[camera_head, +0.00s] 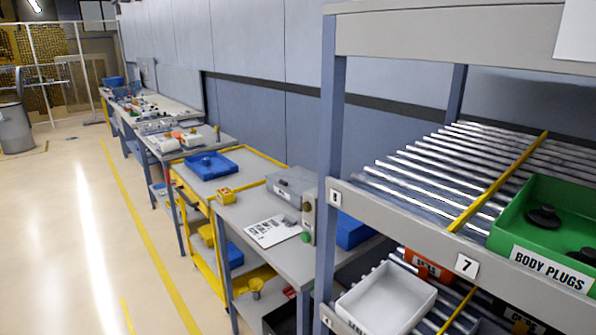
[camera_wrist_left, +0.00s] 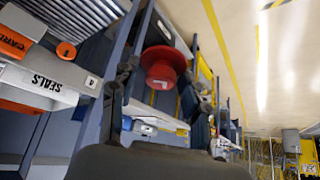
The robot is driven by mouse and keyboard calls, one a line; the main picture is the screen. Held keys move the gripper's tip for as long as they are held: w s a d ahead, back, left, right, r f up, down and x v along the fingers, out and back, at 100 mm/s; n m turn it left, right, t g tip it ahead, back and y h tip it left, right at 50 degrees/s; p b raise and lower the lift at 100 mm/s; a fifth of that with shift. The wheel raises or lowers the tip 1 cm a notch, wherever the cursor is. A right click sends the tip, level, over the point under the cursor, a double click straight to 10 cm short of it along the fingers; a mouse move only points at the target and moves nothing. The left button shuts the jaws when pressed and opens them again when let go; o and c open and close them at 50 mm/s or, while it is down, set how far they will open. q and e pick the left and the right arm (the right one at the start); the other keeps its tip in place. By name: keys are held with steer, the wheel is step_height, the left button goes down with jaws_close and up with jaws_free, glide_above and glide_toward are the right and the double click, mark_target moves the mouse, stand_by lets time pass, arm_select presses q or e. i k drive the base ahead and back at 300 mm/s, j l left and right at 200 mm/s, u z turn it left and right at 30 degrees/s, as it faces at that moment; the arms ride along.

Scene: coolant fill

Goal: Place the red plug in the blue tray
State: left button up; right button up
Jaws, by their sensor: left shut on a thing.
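The red plug (camera_wrist_left: 163,62) is a round red piece with a wide flange, seen in the left wrist view. My left gripper (camera_wrist_left: 160,82) is shut on it, with a dark finger on either side, and holds it in the air. A blue tray (camera_head: 230,168) lies on the yellow-edged cart in the middle of the head view. A dark blue knob-like thing sits in it. The head view shows neither gripper, and my right gripper is in neither view.
A grey rack with rollers (camera_head: 430,170) stands close on the right, holding a green bin (camera_head: 567,225) of black plugs and a white bin (camera_head: 385,300). A yellow box (camera_head: 227,195) and grey case (camera_head: 290,186) are near the tray. Open floor (camera_head: 75,240) lies left.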

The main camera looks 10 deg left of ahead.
mark_target(210, 165)
steer(key=i+j+u, duration=0.65)
steer(key=u, duration=0.15)
steer(key=i+j+u, duration=0.4)
steer(key=i+u, duration=0.45)
steer(key=i+z, duration=0.2)
steer(key=i, duration=0.3)
steer(key=i+j+z, duration=0.2)
steer(key=i, duration=0.3)
steer(key=i+j+z, duration=0.2)
steer(key=i, duration=0.25)
steer(key=i+l+z, duration=0.2)
steer(key=z, duration=0.2)
steer(key=i+z, duration=0.85)
